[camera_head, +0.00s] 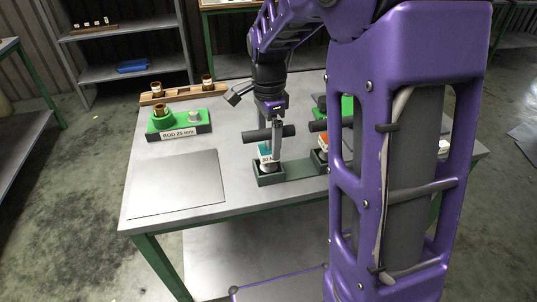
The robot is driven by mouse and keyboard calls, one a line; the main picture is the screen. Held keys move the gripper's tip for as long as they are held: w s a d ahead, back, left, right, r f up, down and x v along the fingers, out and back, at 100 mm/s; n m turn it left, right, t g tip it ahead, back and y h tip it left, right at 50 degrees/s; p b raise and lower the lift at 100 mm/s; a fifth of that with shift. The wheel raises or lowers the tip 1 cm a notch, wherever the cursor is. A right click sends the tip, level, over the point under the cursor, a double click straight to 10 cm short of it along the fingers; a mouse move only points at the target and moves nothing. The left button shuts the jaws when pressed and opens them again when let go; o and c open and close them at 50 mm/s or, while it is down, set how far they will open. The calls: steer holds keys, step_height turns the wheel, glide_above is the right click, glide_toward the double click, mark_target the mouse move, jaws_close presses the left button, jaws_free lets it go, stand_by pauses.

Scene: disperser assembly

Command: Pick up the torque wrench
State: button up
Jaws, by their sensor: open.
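A torque wrench with a dark T-shaped handle (253,136) and a teal, labelled body stands upright in a dark green holder (270,179) on the table. A second similar tool with an orange-red band (322,142) stands to its right, partly hidden by my purple arm. My gripper (276,124) points down at the handle of the teal wrench, with its jaws open. It overlaps the handle in the picture, and I cannot tell whether the fingers touch it.
A green fixture labelled "ROD 25 mm" (178,131) and a wooden rack (183,93) with brown parts stand at the back left. A flat grey plate (177,184) lies at the front left, clear on top. My arm hides much of the table's right side.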

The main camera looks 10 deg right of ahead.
mark_target(269, 148)
steer(key=shift+f, duration=1.6)
steer(key=shift+c, duration=0.2)
jaws_close()
steer(key=shift+r, duration=0.1)
